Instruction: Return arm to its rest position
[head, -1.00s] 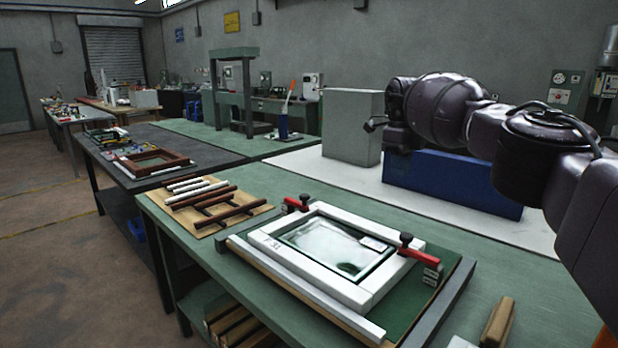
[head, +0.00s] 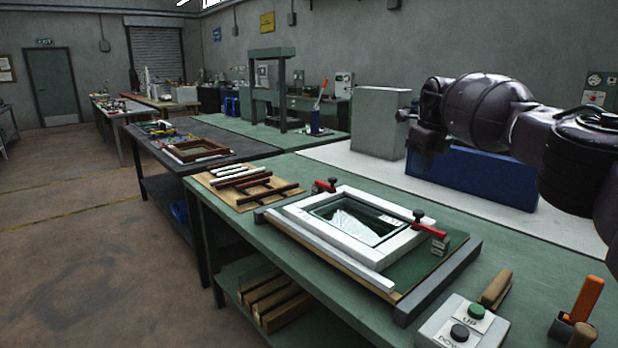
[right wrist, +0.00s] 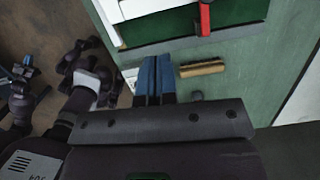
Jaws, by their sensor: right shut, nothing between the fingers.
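My right arm (head: 490,108) comes in from the right edge of the head view. It reaches over the bench, in front of the grey cabinet and the blue block. My left gripper does not show in the head view.
A white frame (head: 300,222) with glass lies clamped on the green bench (head: 520,250). A button box (head: 465,322), a wooden handle (head: 496,288) and an orange-handled tool (head: 588,298) are at the front right. A blue block (head: 480,180) and grey cabinet (head: 380,125) stand behind. Open floor (head: 80,240) is left.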

